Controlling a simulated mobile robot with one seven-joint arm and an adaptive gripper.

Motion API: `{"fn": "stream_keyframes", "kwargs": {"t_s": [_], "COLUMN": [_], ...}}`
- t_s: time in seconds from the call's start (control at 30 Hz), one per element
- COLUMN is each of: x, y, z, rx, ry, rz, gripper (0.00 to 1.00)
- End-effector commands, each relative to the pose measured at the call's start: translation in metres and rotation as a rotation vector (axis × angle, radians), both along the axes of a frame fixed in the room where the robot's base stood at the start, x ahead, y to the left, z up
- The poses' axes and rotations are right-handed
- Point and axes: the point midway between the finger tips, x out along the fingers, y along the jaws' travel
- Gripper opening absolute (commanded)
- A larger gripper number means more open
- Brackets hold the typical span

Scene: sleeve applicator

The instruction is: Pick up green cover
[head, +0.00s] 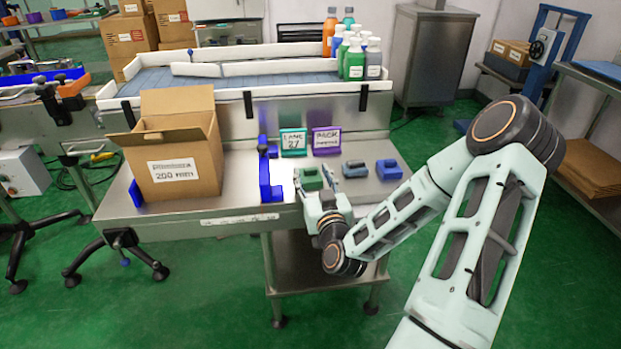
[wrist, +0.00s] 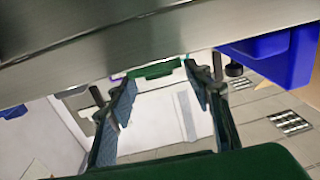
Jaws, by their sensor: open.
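The green cover (head: 312,178) is a small block with a raised top. It rests on the steel table in front of the teal sign, at the left of a row of three. My gripper (head: 322,194) is at the table's front edge, just in front of the cover and partly overlapping it in the head view. In the wrist view my gripper (wrist: 157,84) has its two fingers spread with a gap between them. A green strip, seemingly the cover (wrist: 160,70), shows between and beyond the fingertips. Contact cannot be made out.
A grey-blue cover (head: 356,169) and a blue cover (head: 388,169) sit to the right. A blue bracket (head: 268,184) and an open cardboard box (head: 172,155) stand left. Teal (head: 294,142) and purple (head: 327,140) signs stand behind. Bottles (head: 355,62) crowd the conveyor's right end.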

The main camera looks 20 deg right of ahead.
Motion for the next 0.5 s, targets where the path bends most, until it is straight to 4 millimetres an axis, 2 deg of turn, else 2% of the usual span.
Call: {"fn": "stream_keyframes", "kwargs": {"t_s": [0.1,0.2,0.43,0.5], "x": [0.017,0.024,0.026,0.026], "y": [-0.004,-0.006,-0.006,-0.006], "z": [-0.001,0.0,0.0,0.0], "rx": [0.0,0.0,0.0,0.0], "ry": [-0.001,-0.001,0.001,0.0], "rz": [-0.002,-0.001,0.0,0.0], "gripper": [0.46,0.46,0.46,0.41]}}
